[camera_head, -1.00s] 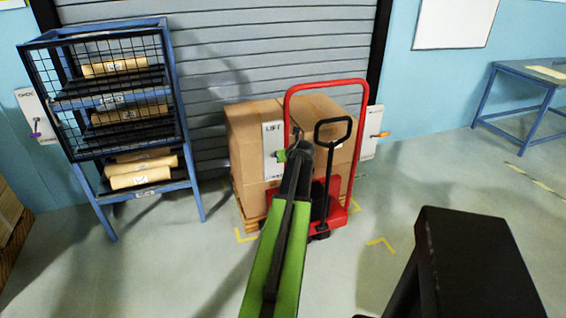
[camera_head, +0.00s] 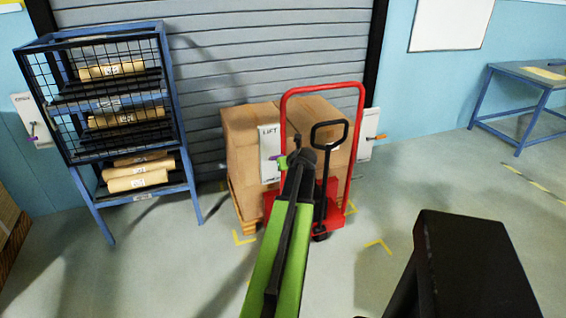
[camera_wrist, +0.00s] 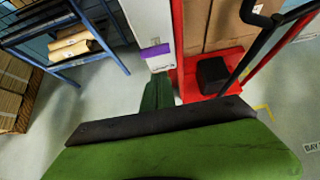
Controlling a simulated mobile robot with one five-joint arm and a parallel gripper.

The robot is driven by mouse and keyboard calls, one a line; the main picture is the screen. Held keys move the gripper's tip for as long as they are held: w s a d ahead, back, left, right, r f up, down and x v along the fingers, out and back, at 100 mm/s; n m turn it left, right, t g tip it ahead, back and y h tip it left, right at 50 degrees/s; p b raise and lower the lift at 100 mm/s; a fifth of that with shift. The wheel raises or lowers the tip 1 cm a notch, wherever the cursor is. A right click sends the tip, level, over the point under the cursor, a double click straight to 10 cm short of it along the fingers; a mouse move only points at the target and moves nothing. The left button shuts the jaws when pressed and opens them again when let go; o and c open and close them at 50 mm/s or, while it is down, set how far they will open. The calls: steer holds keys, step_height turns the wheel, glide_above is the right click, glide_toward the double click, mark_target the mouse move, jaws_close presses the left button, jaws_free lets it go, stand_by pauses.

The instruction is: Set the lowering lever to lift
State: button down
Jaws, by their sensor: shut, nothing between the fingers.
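A white panel (camera_head: 268,168) marked LIFT at its top stands in front of the boxes, at the left post of the red pallet truck (camera_head: 326,86). It also shows in the wrist view (camera_wrist: 150,22), with a purple lever handle (camera_wrist: 156,51) across its lower part. My gripper (camera_head: 283,161) is in front of the panel and hides part of it in the head view. In the wrist view, my dark green fingers (camera_wrist: 158,85) are shut and empty, just below the purple handle in the picture. I cannot tell whether they touch it.
Stacked boxes (camera_head: 240,145) sit on a pallet behind the panel. A blue rack (camera_head: 182,120) with paper rolls stands at the left. Another panel (camera_head: 367,125) with an orange handle is right of the truck.

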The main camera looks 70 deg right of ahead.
step_height(320, 180, up, 7)
steer(key=a+p, duration=0.1)
steer(key=p, duration=0.4)
steer(key=shift+s+a+f, duration=0.15)
steer(key=shift+s, duration=0.2)
